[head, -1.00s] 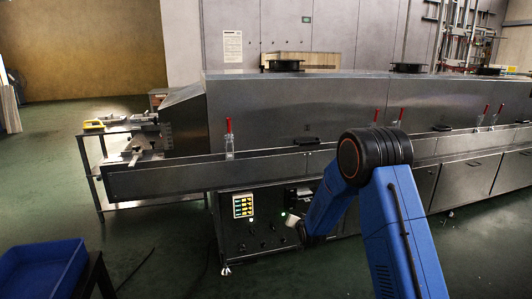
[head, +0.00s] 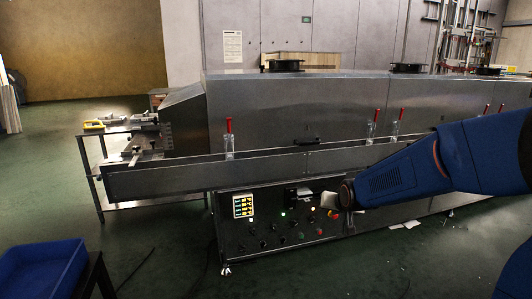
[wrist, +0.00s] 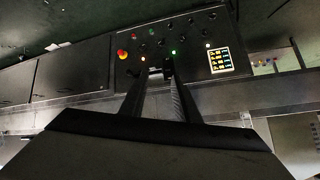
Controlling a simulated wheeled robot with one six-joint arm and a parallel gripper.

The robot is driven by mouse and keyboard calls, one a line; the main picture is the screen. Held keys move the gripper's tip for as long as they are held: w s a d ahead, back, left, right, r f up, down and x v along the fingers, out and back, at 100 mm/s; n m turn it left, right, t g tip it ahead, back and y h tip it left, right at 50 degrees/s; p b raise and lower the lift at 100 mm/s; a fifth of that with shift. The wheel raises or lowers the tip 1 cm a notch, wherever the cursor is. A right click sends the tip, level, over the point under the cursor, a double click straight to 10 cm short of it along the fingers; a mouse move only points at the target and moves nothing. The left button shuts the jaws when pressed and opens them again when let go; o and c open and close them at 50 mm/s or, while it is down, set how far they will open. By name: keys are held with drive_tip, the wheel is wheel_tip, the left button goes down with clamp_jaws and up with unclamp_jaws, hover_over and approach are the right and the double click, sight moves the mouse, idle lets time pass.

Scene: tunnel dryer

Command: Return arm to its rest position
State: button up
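My arm reaches in from the right in the head view. My gripper (head: 328,200) shows there as a small pale shape at the arm's end, in front of the right part of the control panel (head: 262,236); its fingers are too small to make out. In the wrist view, two dark fingers of my gripper (wrist: 155,70) stand apart with a gap between them and no held object visible. The control panel (wrist: 190,42) lies beyond the fingertips there, with its yellow-lit display (wrist: 219,60) and a red button (wrist: 122,54). I cannot tell the exact distance to it.
The long steel dryer (head: 265,110) fills the middle and right, with red-handled clamps (head: 229,127) along its front ledge. A side table (head: 97,150) stands at its left end. A blue bin (head: 42,268) is at lower left. Green floor (head: 160,240) between is mostly open.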

drive_tip(key=s+d+r+n+g, duration=0.1)
drive_tip(key=s+d+g, duration=0.1)
drive_tip(key=s, duration=1.8)
drive_tip(key=s+d+r+g+h, duration=0.1)
drive_tip(key=s+d, duration=0.3)
drive_tip(key=s, duration=1.7)
drive_tip(key=shift+d+r+n+g, duration=0.4)
drive_tip(key=shift+r+g, duration=0.1)
drive_tip(key=shift+g, duration=0.4)
